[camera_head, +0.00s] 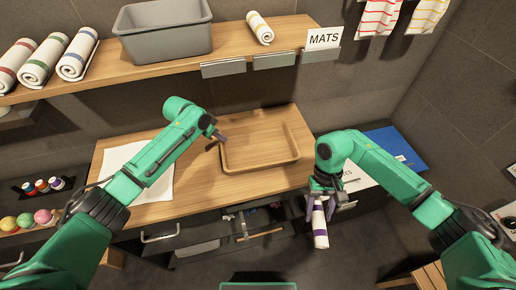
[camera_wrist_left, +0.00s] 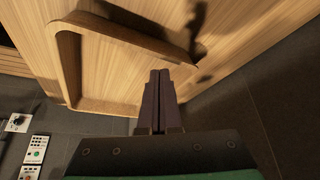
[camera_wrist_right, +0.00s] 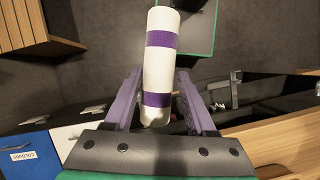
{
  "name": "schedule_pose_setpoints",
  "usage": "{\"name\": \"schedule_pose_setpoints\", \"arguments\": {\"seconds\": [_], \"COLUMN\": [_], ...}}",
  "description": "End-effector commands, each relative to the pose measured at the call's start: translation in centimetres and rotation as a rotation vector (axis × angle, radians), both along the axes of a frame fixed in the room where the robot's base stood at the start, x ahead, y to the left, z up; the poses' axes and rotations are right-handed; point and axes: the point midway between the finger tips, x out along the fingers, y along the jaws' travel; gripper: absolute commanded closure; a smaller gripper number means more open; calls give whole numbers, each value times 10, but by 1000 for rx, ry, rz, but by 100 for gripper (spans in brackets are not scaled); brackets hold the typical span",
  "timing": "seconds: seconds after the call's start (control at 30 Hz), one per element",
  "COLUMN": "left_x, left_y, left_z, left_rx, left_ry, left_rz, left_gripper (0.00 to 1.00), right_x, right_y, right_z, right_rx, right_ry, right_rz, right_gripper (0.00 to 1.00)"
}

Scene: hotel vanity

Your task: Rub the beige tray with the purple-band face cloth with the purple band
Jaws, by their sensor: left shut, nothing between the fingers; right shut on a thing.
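The beige tray (camera_head: 262,166) lies on the wooden counter, a shallow wood-coloured tray with a raised rim. Its rim also shows in the left wrist view (camera_wrist_left: 68,65). The rolled white face cloth with purple bands (camera_head: 320,228) is in my right gripper (camera_head: 322,198), right of the tray, beyond the counter's front edge and apart from the tray. In the right wrist view the cloth (camera_wrist_right: 160,68) sits lengthwise between the purple fingers (camera_wrist_right: 155,100). My left gripper (camera_head: 217,142) is shut and empty at the tray's left side; its fingers (camera_wrist_left: 155,98) touch each other.
A white mat (camera_head: 135,170) lies on the counter left of the tray. A shelf above holds several rolled towels (camera_head: 42,62), a grey bin (camera_head: 165,30) and a MATS sign (camera_head: 324,38). An open drawer (camera_head: 250,222) sits below the counter. A blue panel (camera_head: 395,147) is at right.

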Motion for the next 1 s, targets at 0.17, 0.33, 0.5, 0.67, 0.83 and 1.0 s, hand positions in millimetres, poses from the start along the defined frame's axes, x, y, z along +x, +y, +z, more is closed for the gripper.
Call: {"name": "schedule_pose_setpoints", "arguments": {"seconds": [0.17,0.33,0.5,0.67,0.83,1.0], "left_x": [0,0,0,0,0,0], "left_y": [0,0,0,0,0,0], "left_z": [-1,-4,-8,-11,-5,14], "left_rx": [0,0,0,0,0,0], "left_ry": [0,0,0,1,0,0], "left_rz": [0,0,1,1,0,1], "left_gripper": [100,100,100,100,100,100], "right_x": [0,0,0,0,0,0], "right_y": [0,0,0,0,0,0], "right_z": [-1,-3,-5,-8,-1,18], "right_rx": [0,0,0,0,0,0], "right_ry": [0,0,0,0,0,0], "right_rz": [0,0,0,0,0,0], "right_gripper": [89,89,89,89,89,89]}}
